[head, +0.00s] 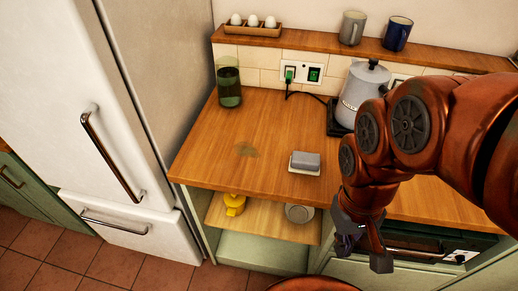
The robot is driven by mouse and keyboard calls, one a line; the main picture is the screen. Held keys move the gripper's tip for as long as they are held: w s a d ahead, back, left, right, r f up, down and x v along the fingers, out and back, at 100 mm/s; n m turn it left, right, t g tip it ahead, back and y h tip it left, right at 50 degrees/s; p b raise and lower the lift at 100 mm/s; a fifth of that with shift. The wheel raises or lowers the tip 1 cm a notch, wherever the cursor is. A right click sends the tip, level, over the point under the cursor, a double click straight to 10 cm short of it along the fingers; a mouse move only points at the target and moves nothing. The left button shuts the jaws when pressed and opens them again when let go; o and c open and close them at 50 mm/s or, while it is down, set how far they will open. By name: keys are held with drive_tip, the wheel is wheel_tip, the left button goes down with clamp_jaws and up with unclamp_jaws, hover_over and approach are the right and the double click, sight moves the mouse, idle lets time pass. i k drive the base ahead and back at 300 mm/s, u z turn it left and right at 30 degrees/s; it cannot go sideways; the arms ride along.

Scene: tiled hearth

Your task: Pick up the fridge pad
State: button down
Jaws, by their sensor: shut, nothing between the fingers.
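A small grey block-shaped pad (306,161), which fits the fridge pad best, lies on a thin white dish (303,172) on the wooden counter (225,165), near its front edge. My gripper (361,252) is in front of the counter, to the right of the pad and lower in the picture. It is apart from the pad, pointing down, shut and empty.
A white fridge (150,60) stands on the left. A green glass jar (229,86), a grey kettle (360,95) and a cable are at the back of the counter. Mugs and an egg holder (252,29) stand on the ledge.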

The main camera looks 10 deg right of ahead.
sight(300, 163)
drive_tip(key=u, duration=0.55)
drive_tip(key=k, duration=1.2)
drive_tip(key=u, duration=0.3)
drive_tip(key=i, duration=0.7)
drive_tip(key=u, duration=0.4)
